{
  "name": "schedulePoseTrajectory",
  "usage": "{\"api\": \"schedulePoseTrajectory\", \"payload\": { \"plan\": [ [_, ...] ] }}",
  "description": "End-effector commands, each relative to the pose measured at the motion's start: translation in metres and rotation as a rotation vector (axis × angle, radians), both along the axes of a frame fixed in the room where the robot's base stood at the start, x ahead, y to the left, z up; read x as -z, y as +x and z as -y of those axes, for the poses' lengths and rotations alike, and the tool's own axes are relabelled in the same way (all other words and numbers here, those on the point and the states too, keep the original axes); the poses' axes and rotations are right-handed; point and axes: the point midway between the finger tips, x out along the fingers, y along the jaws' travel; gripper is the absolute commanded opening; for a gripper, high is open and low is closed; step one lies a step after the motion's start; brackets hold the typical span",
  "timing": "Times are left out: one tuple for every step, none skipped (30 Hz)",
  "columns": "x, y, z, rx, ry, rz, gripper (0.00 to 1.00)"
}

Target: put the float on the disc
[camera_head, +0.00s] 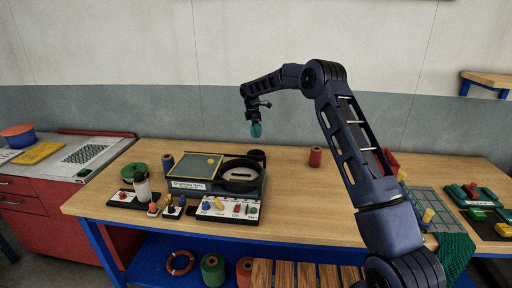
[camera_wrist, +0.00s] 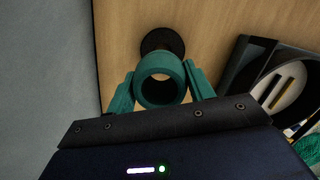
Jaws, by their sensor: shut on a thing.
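The float appears to be a teal ring-shaped piece (camera_wrist: 160,66) with an open hole, held between the teal fingers of my gripper (camera_wrist: 161,88) in the wrist view. In the head view my gripper (camera_head: 256,124) hangs fingers-down above the back of the table, with the teal piece (camera_head: 256,131) at its tip. A dark round thing (camera_wrist: 162,40), perhaps the disc, lies below and just beyond the float in the wrist view, partly covered by it. In the head view a dark round thing (camera_head: 257,155) stands at the table's back, below my gripper; its exact shape is unclear.
A dark machine (camera_head: 245,188) with a round opening and a tilted panel (camera_head: 193,167) stands beside it. A green round thing (camera_head: 133,171) and a white bottle (camera_head: 142,187) are at left. A red spool (camera_head: 315,156) stands right. The middle table front is clear.

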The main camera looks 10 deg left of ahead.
Motion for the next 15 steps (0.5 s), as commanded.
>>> {"api": "schedulePoseTrajectory", "payload": {
  "plan": [
    [0.012,-0.001,0.0,-0.001,-0.001,-0.003,0.3],
    [0.018,-0.001,0.0,-0.001,-0.001,-0.002,0.3],
    [0.026,-0.001,0.0,-0.001,-0.001,-0.002,0.3],
    [0.031,0.0,0.0,-0.001,0.0,-0.001,0.3],
    [0.037,0.0,0.0,-0.001,0.0,-0.001,0.3],
    [0.043,-0.001,0.0,-0.001,-0.001,-0.002,0.3],
    [0.047,-0.001,0.0,-0.001,-0.001,-0.002,0.3],
    [0.05,-0.001,0.0,-0.001,0.0,-0.001,0.3],
    [0.053,0.0,0.0,-0.001,0.0,0.0,0.3],
    [0.055,0.0,0.0,-0.001,0.0,0.001,0.3],
    [0.057,0.0,0.0,0.0,0.0,0.001,0.3],
    [0.058,0.0,0.0,0.0,0.0,0.001,0.3],
    [0.059,0.0,0.0,0.0,0.0,0.001,0.3],
    [0.061,0.0,0.0,0.0,0.0,0.001,0.3],
    [0.063,0.0,0.0,0.0,0.0,0.0,0.3]
  ]
}}
